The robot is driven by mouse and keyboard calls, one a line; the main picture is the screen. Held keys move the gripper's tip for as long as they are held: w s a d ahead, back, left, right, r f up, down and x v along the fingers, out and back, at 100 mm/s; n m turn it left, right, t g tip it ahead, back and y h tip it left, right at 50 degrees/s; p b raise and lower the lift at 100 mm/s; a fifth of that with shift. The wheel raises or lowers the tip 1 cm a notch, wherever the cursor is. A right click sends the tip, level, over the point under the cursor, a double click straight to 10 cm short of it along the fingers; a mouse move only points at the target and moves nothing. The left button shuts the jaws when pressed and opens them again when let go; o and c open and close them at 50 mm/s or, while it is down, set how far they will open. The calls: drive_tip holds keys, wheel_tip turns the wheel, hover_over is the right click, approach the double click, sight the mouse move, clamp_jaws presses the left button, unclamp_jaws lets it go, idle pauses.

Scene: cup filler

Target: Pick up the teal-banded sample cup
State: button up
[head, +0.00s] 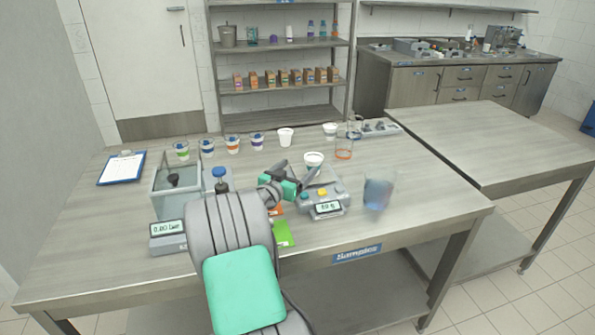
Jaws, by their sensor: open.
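Several banded cups stand in a row at the back of the table: one with a green band (181,151), one with a blue band (206,147), one with an orange band (232,145) and one with a purple band (257,142). I cannot make out a clearly teal band on any cup. A white cup (314,159) stands just beyond my gripper, by the scale; its lower part is partly hidden, and I cannot tell its band. My gripper (300,170) is open and empty over the table, its fingers pointing away toward that cup.
A clear blue-tinted container (379,190) stands near the right edge, and an orange-marked beaker (344,151) behind. A clear-walled box (165,190) and clipboard (122,169) are left. The right table (480,140) is bare.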

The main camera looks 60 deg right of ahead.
sight(314, 156)
drive_tip(key=shift+h, duration=0.3)
drive_tip(key=d, duration=0.2)
drive_tip(key=s+d+p, duration=0.1)
drive_tip(key=d, duration=0.2)
drive_tip(key=d+p, duration=0.1)
drive_tip(key=d, duration=0.2)
drive_tip(key=shift+s+d+r, duration=0.1)
drive_tip(key=shift+s+r, duration=0.1)
drive_tip(key=shift+s, duration=0.2)
drive_tip(key=shift+d, duration=0.3)
drive_tip(key=shift+w, duration=0.1)
drive_tip(key=shift+c, duration=0.4)
